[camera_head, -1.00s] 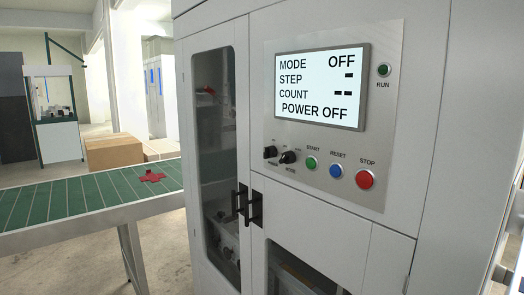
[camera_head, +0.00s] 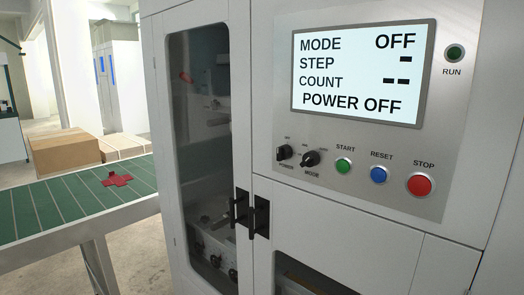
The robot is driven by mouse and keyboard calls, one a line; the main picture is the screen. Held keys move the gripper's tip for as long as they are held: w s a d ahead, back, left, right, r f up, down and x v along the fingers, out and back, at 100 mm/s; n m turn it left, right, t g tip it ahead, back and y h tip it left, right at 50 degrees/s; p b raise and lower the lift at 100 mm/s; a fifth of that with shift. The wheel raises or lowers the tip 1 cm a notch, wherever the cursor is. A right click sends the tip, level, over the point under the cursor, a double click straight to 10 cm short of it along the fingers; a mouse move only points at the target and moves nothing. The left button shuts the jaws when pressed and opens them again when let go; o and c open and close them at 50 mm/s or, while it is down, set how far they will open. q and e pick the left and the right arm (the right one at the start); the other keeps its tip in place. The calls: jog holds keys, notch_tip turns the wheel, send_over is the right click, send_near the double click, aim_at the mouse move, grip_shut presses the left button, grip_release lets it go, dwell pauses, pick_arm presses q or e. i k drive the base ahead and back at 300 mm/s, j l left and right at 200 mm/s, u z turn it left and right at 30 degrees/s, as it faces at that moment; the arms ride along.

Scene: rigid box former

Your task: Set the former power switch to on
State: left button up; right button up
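The former is a tall light-grey cabinet with a control panel (camera_head: 360,185) on its front. The black power switch (camera_head: 284,153) is a small rotary knob at the left end of the panel's lower row. Its exact pointing direction is hard to read. The screen (camera_head: 363,73) shows MODE OFF, STEP and COUNT dashes, and POWER OFF. The black mode knob (camera_head: 311,159) sits just right of the power switch. Neither of my grippers is in view.
Green start (camera_head: 343,166), blue reset (camera_head: 378,175) and red stop (camera_head: 420,185) buttons line the panel's right. Black door handles (camera_head: 250,213) stick out below left. A green conveyor (camera_head: 60,208) with a red cross-shaped piece (camera_head: 117,180) stands left. The space before the panel is clear.

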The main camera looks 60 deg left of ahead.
aim_at(284, 152)
jog(key=k+j, duration=0.1)
jog(key=j, duration=0.35)
jog(key=k+j, duration=0.1)
jog(key=j, duration=0.35)
jog(key=k+j, duration=0.15)
jog(key=j, duration=0.3)
jog(key=k+j+z, duration=0.1)
jog(key=j, duration=0.35)
